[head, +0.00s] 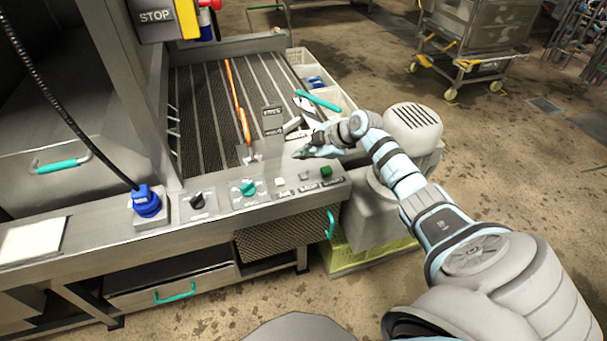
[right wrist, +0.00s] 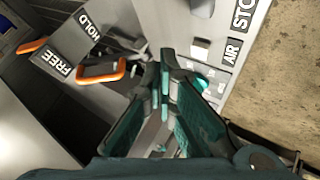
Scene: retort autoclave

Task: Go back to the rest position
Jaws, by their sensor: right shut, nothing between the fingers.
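My right gripper (head: 303,153) is above the back edge of the grey control panel (head: 222,203), near its right end, with the arm reaching in from the lower right. In the right wrist view its fingers (right wrist: 165,82) are shut with nothing between them. An orange-rimmed handle (right wrist: 101,71) lies left of the fingertips in that view, apart from them, near the FREE and HOLD labels. My left gripper is not in view.
The panel carries a black knob (head: 197,201), a teal knob (head: 248,188) and a green button (head: 326,172). A long orange bar (head: 238,100) crosses the slatted bed behind. A grey motor housing (head: 413,127) stands close beside my right arm.

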